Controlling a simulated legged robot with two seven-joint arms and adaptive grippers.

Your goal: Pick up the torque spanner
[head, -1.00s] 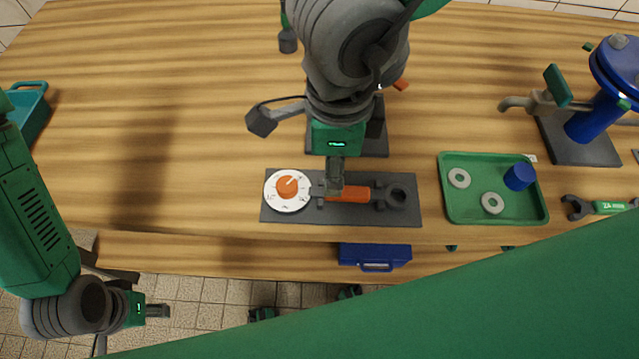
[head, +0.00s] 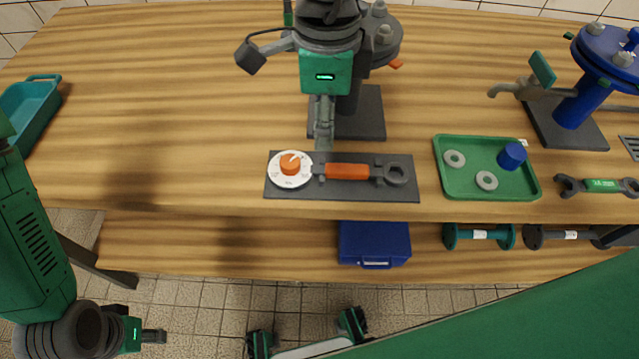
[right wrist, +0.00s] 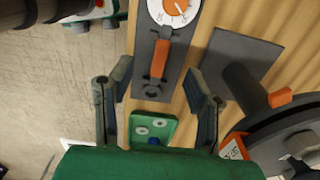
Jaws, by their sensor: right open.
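The torque spanner (head: 347,171) lies on a dark grey mat (head: 290,194) near the table's front edge. It has an orange handle, a dark ring head at the right and, at its left end, a white dial with an orange knob. It also shows in the right wrist view (right wrist: 161,55). My right gripper (head: 324,142) is open and empty at the mat's far edge, near the dial end. In the right wrist view its fingers (right wrist: 160,85) stand wide apart, with the spanner seen between and beyond them. My left gripper (head: 153,337) hangs low at the left, its jaw opening unclear.
A green tray (head: 466,189) with washers and a blue cap is right of the mat. A flanged post on a grey base (head: 362,122) stands behind the mat.

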